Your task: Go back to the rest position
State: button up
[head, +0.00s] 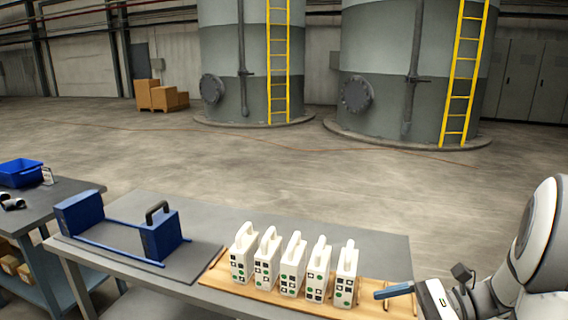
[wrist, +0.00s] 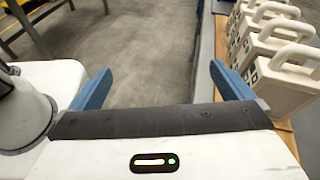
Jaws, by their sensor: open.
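My gripper (head: 396,290) is at the right of the head view, beside the right end of the wooden board. In the wrist view its two blue fingers (wrist: 156,88) stand wide apart with nothing between them but floor beyond. Several white filter plates (head: 293,262) with handles stand upright in a row on the wooden board (head: 225,284). They also show at the upper right of the wrist view (wrist: 282,70), to the right of the right finger. The blue press (head: 160,236) with its dark handle stands on the left part of the table.
The grey table (head: 385,246) carries the press and the board. A side bench (head: 62,190) at the left holds a blue bin (head: 20,173). Two large tanks with yellow ladders stand far back, with boxes (head: 160,97) to their left. The floor between is clear.

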jog(key=s+a+r+n+h+p, duration=0.3)
jog(key=s+n+h, duration=0.1)
jog(key=n+h, duration=0.3)
jog(key=s+a+r+n+t+h+p, duration=0.1)
jog(key=s+a+r+n+h+p, duration=0.2)
jog(key=n+h, duration=0.4)
jog(key=shift+s+n, duration=0.4)
jog(key=shift+n, duration=1.3)
jog(key=shift+r, duration=0.1)
